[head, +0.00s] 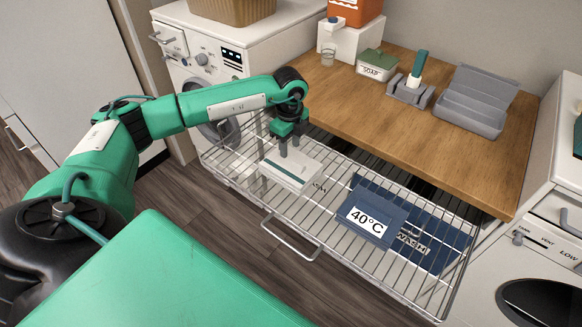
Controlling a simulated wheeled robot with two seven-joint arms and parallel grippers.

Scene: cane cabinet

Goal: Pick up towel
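A white folded towel (291,170) with a grey-green stripe lies in the pulled-out wire basket (292,240), towards its left side. My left gripper (289,147) points down at the towel's back edge. Its two fingers stand apart, with a small gap between them. Whether the tips touch the towel is hard to tell. A dark blue folded cloth (380,205) with a "40°C" label lies in the basket to the right. My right gripper is not in view.
A wooden counter (420,130) overhangs the back of the basket and holds a green-lidded soap box (376,66), a brush in a grey holder (411,88) and a grey open case (478,101). Washing machines stand left (226,62) and right (545,255).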

